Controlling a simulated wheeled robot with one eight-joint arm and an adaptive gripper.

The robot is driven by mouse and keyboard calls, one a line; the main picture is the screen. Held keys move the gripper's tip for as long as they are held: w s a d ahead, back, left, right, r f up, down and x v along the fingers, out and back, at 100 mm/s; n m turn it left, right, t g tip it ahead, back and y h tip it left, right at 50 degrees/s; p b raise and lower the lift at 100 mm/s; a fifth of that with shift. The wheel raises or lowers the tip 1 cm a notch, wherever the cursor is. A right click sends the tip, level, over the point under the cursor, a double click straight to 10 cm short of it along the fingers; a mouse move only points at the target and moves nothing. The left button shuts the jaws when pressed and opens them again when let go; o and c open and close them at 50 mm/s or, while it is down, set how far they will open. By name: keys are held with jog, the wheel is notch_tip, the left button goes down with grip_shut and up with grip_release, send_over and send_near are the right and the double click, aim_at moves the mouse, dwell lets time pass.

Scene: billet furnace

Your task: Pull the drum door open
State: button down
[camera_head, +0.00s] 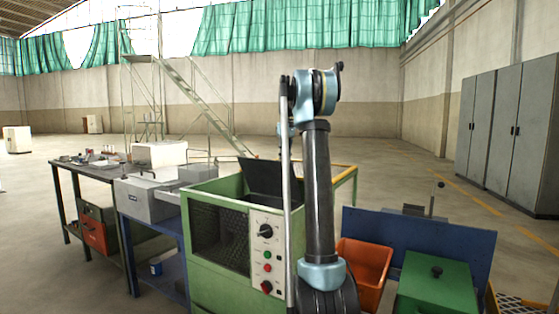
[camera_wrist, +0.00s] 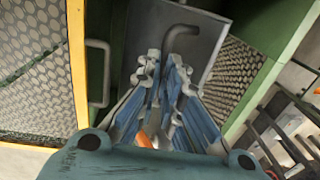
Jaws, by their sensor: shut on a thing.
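The green machine (camera_head: 220,190) stands in front of me in the head view, with a mesh side and a control panel. A dark, tilted panel, which looks like the drum door (camera_head: 272,178), rises from its open top. In the wrist view the drum door (camera_wrist: 208,62) is a grey plate with a bent bar handle (camera_wrist: 185,31). My gripper (camera_wrist: 165,65) is shut on the handle, its fingertips at the near end of the bar. The exact contact is partly hidden by the fingers. In the head view my arm hides most of the gripper.
The control panel (camera_head: 266,258) has knobs and buttons. A workbench with a grey box (camera_head: 148,202) stands at left. An orange bin (camera_head: 364,270) and green box (camera_head: 436,284) are at right. A perforated panel (camera_wrist: 32,85) with a yellow edge is close on the left.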

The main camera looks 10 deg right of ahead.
jog(key=w+d+f+g+y, duration=0.1)
jog(key=w+d+g, duration=0.1)
jog(key=w+d, duration=0.3)
jog(key=shift+w+d+y, duration=0.25)
jog(key=shift+w+y, duration=0.15)
jog(key=shift+w, duration=0.25)
jog(key=c, duration=1.8)
grip_release()
jog(key=shift+w+f, duration=0.1)
jog(key=shift+f, duration=0.1)
jog(key=shift+o, duration=0.6)
jog(key=shift+w+f+g, duration=0.4)
jog(key=shift+w+f, duration=0.7)
jog(key=shift+w, duration=0.15)
jog(key=shift+s+a+r, duration=0.1)
jog(key=shift+s+r, duration=1.1)
jog(key=shift+r, duration=0.1)
